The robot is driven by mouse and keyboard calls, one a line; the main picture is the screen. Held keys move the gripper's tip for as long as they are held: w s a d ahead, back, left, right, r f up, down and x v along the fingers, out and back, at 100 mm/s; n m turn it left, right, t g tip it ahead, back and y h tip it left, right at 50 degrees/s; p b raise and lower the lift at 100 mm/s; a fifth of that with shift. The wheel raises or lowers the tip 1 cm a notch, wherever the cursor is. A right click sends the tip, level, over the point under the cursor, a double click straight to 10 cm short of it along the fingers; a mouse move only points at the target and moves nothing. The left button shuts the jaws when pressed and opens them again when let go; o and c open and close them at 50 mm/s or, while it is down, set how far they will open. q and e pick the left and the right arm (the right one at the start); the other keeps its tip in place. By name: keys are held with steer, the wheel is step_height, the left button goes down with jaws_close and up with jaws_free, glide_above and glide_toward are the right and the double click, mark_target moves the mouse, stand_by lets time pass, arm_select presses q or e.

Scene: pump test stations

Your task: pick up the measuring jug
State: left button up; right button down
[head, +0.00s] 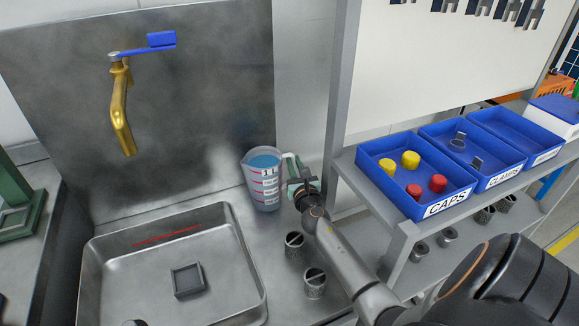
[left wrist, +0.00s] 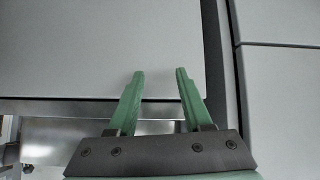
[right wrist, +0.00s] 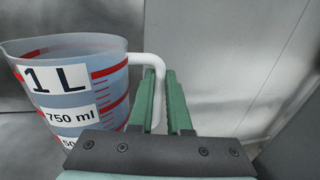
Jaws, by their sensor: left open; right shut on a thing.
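The measuring jug (head: 264,184) is clear with red marks, a 1 L label and blue contents. It stands upright on the metal counter to the right of the sink, and fills the left of the right wrist view (right wrist: 75,85). My right gripper (head: 303,188) is at the jug's right side; in the right wrist view its green fingers (right wrist: 162,100) are shut on the white handle (right wrist: 150,62). My left gripper is outside the head view; in the left wrist view its green fingers (left wrist: 160,98) are apart with nothing between them.
The metal sink (head: 92,262) with a square drain lies left of the jug, under a brass tap (head: 122,110) with a blue lever. Two small slotted metal parts (head: 294,243) (head: 315,280) stand in front of the jug. A shelf with blue bins (head: 400,205) is at the right.

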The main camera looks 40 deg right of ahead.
step_height(320, 180, up, 2)
steer(key=shift+r+p, duration=0.1)
steer(key=shift+p, duration=0.45)
arm_select(q)
step_height(320, 180, up, 7)
steer(key=s+a+p, duration=0.1)
steer(key=a+p, duration=0.1)
steer(key=p, duration=0.5)
steer(key=shift+s+a+n+y+p, duration=0.15)
steer(key=shift+a+n+y+p, duration=0.15)
steer(key=shift+y+p, duration=0.1)
arm_select(e)
steer(key=s+a+r, duration=0.5)
steer(key=a+r, duration=0.6)
steer(key=a, duration=0.2)
steer(key=shift+s, duration=0.2)
steer(key=shift+a, duration=0.1)
